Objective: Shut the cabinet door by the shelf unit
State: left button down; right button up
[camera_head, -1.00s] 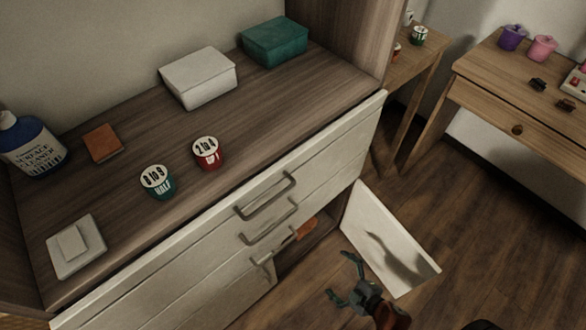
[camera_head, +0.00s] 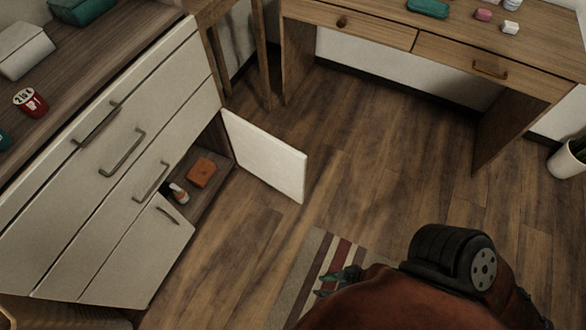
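The open cabinet door (camera_head: 268,157) is a white panel at the lower right of the shelf unit (camera_head: 110,150). It is hinged at the right side of the low opening and stands out over the floor, well away from shut. Inside the compartment (camera_head: 210,198) are an orange-brown box (camera_head: 201,173) and a small bottle (camera_head: 178,193). My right gripper (camera_head: 320,284) is low over the striped rug, to the lower right of the door and apart from it. Its fingers look parted and empty; my arm hides part of it. My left gripper is not in view.
A wooden desk (camera_head: 375,35) with drawers stands at the back right. A striped rug (camera_head: 318,250) lies under my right gripper. A white plant pot (camera_head: 566,163) is at the right edge. Wooden floor (camera_head: 400,150) between door and desk is clear.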

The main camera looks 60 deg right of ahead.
aim_at(283, 167)
jog(key=k, duration=0.1)
jog(key=z, duration=1.6)
jog(key=i, duration=1.65)
jog(key=u, duration=1.1)
